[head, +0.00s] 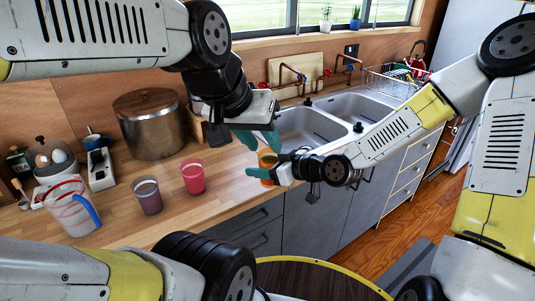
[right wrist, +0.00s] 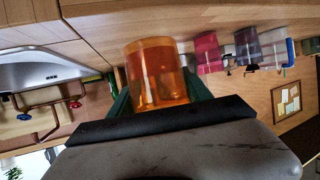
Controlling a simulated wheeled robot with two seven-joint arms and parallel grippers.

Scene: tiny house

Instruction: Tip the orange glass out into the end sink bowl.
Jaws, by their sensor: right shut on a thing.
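The orange glass (head: 267,159) is held between the teal fingers of my right gripper (head: 262,160), just left of the nearer sink bowl (head: 310,134). It also shows in the right wrist view (right wrist: 158,72), clasped by the fingers; its contents cannot be made out. It looks roughly upright in the head view. The farther sink bowl (head: 360,108) lies to the right, behind my right arm. My left gripper (head: 250,137) hangs just above and left of the glass; its fingertips overlap the right gripper's in the picture, so its opening is unclear.
A pink glass (head: 193,177) and a grey-purple glass (head: 147,195) stand on the counter left of my right gripper. A large pot (head: 150,123), a pitcher (head: 72,207) and a jar stand farther left. Taps (head: 291,75) rise behind the bowls; a dish rack (head: 390,80) stands beyond.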

